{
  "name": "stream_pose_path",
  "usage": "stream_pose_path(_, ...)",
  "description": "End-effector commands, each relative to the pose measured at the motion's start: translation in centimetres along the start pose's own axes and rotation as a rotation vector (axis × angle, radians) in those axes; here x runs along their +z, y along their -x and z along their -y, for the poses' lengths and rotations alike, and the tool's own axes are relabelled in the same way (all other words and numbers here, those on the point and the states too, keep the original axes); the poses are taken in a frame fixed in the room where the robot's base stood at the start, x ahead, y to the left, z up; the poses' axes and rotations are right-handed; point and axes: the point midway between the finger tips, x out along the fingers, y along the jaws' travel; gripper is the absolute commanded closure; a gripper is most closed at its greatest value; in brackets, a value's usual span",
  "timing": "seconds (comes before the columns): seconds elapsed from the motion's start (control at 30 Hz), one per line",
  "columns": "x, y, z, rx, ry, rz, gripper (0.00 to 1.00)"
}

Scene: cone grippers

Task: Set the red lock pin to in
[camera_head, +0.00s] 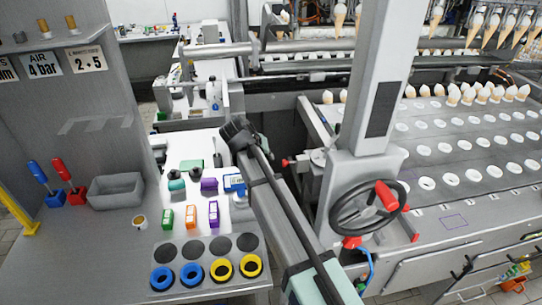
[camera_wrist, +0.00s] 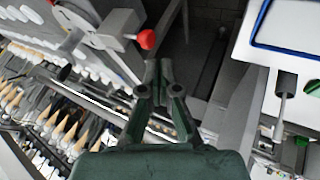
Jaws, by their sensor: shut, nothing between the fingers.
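A red ball knob (camera_head: 284,163) on a short rod sticks out to the left from a grey bracket (camera_head: 318,157) beside the machine's column; it looks like the red lock pin. The same knob shows in the wrist view (camera_wrist: 147,39), just above and left of my gripper's fingertips (camera_wrist: 158,64), with its rod running left into the grey mount. My gripper (camera_head: 236,132) is shut and empty, left of the knob in the head view and apart from it. How far the pin sits in its bracket I cannot tell.
A handwheel (camera_head: 344,214) with a red handle (camera_head: 387,195) is at the column's front. A perforated plate (camera_head: 455,145) with cones lies right. The left table (camera_head: 110,265) carries bottles, coloured boxes and rings. A dark gap lies between table and machine.

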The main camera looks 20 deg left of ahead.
Motion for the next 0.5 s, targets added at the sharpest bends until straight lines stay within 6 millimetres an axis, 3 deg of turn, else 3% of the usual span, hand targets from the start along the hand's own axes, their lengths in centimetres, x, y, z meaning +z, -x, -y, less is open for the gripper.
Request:
stream_pose_path(0.3, -0.1, -5.1, -0.1, -0.001, 0.0, 0.002, 1.0)
stream_pose_path(0.5, -0.1, -7.0, 0.0, -0.002, 0.001, 0.0, 1.0)
